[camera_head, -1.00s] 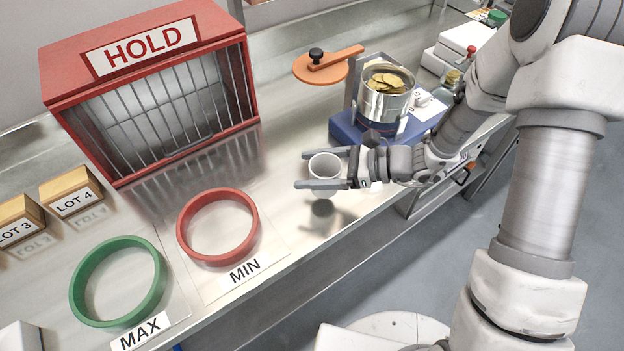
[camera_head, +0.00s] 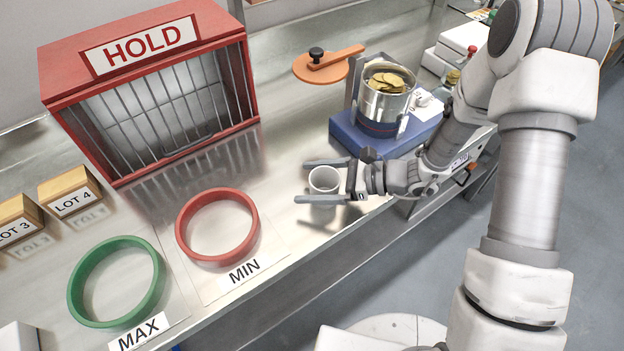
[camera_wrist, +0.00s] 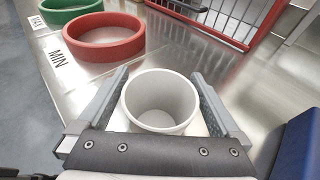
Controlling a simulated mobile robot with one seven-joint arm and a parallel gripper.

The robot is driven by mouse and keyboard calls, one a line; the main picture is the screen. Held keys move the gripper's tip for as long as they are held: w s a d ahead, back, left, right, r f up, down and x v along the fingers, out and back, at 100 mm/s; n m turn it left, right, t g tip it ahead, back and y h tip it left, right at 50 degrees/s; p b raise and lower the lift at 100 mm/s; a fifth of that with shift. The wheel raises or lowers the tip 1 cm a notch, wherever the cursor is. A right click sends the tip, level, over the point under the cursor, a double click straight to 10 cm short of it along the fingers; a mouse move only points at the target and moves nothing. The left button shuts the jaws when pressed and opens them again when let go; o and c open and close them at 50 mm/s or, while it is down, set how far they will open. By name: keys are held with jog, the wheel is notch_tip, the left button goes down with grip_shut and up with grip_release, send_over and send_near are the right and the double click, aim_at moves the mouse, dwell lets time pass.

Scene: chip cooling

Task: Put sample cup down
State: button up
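The sample cup (camera_head: 324,181) is a small white, empty cup. It stands upright on the metal counter near its front edge, to the right of the red MIN ring (camera_head: 181,226). My gripper (camera_head: 320,181) is low at the counter, with one finger on each side of the cup. The fingers look spread, with narrow gaps beside the cup. In the wrist view the cup (camera_wrist: 160,112) sits between the two fingers (camera_wrist: 160,92); its base is mostly hidden.
A green MAX ring (camera_head: 73,290) lies left of the MIN ring. A red HOLD cage (camera_head: 70,80) stands behind. A blue base (camera_head: 350,133) bearing a metal pot of chips (camera_head: 385,105) is behind my gripper. An orange lid (camera_head: 305,68) lies at the back.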

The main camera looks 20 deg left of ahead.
jog(key=shift+r, duration=0.1)
jog(key=shift+d+r, duration=0.15)
jog(key=shift+d, duration=0.1)
jog(key=v, duration=1.1)
jog(key=shift+d+r, duration=0.1)
jog(key=shift+d, duration=0.15)
jog(key=s+d+r+n+t+h, duration=0.3)
jog(key=s+d+r+n+h, duration=0.3)
jog(key=r, duration=0.4)
jog(key=s+d+r+n+t+h, duration=0.3)
jog(key=s+d+r+n+h, duration=0.4)
jog(key=r+n, duration=0.3)
jog(key=shift+d+n+t+h, duration=0.4)
jog(key=shift+d+n+h, duration=0.2)
jog(key=shift+h, duration=0.2)
jog(key=shift+r, duration=0.1)
jog(key=shift+c, duration=0.3)
